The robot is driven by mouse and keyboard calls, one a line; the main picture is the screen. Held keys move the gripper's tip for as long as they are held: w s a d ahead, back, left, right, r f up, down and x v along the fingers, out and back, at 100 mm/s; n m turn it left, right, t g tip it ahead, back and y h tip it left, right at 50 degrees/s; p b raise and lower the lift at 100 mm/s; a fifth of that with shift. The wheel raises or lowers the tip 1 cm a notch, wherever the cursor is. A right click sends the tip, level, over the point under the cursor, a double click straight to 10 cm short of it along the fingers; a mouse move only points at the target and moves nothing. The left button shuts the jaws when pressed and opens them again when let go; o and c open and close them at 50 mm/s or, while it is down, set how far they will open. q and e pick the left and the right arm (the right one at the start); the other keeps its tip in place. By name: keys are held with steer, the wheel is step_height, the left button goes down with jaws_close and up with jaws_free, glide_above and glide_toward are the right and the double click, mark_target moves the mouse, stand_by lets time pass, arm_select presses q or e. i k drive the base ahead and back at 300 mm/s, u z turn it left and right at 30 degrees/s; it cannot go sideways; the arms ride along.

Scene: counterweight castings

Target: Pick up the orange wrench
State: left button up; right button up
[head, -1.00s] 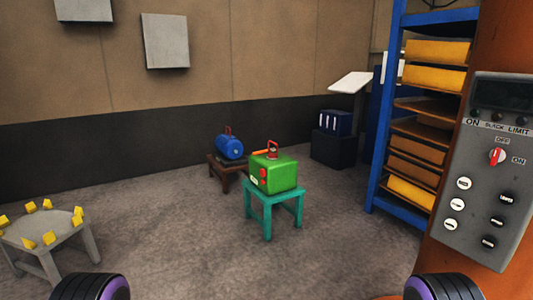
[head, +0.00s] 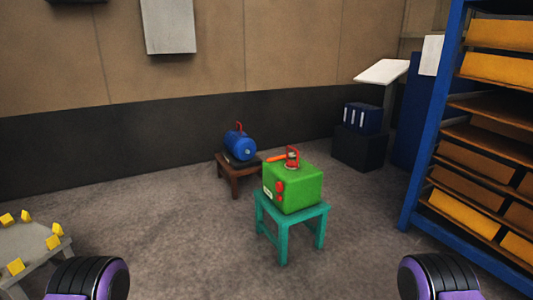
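A small orange bar (head: 276,157), which looks like the orange wrench, shows just left of the red handle on the green casting. I cannot tell whether it lies on the green casting or on the brown table behind. The green box-shaped casting (head: 298,187) has a red handle on top and stands on a teal stool (head: 283,240). Parts of my two arms, black and purple, show at the bottom left and bottom right. Neither gripper's fingers are in view.
A blue cylindrical casting (head: 239,146) sits on a low brown table (head: 233,174) behind. A grey table (head: 30,245) with several yellow blocks is at left. A blue shelf rack (head: 433,130) with orange bins stands at right. The floor between is clear.

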mark_target(291, 155)
steer(key=z, duration=0.2)
steer(key=i, duration=2.35)
steer(key=z, duration=0.4)
